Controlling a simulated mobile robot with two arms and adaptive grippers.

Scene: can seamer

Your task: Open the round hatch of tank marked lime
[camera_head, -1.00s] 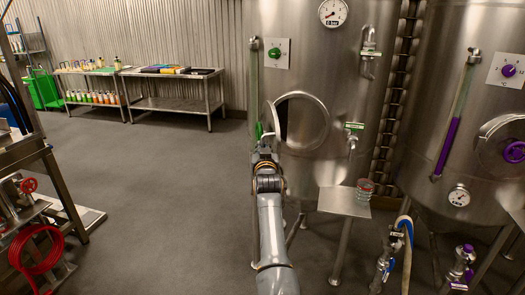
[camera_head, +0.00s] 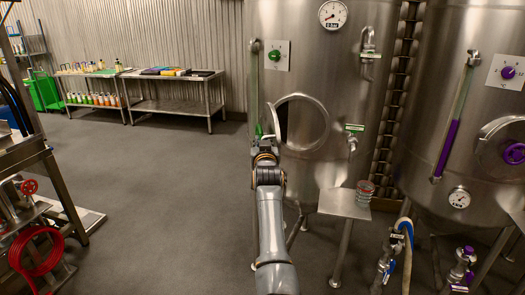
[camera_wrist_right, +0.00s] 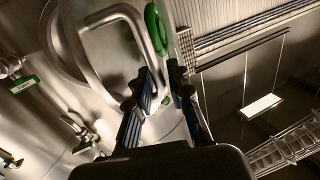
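The lime tank (camera_head: 335,70) has green fittings and stands right of centre in the head view. Its round hatch opening (camera_head: 306,128) is uncovered. The hatch door (camera_head: 283,118) is swung out to the left and seen nearly edge-on. The green hatch wheel (camera_head: 259,131) shows on the door's outer side and again in the wrist view (camera_wrist_right: 157,28). My right gripper (camera_head: 264,146) is at the door's lower edge. My left gripper is out of view.
A purple-marked tank (camera_head: 470,90) stands to the right. Steel tables (camera_head: 175,105) line the back wall.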

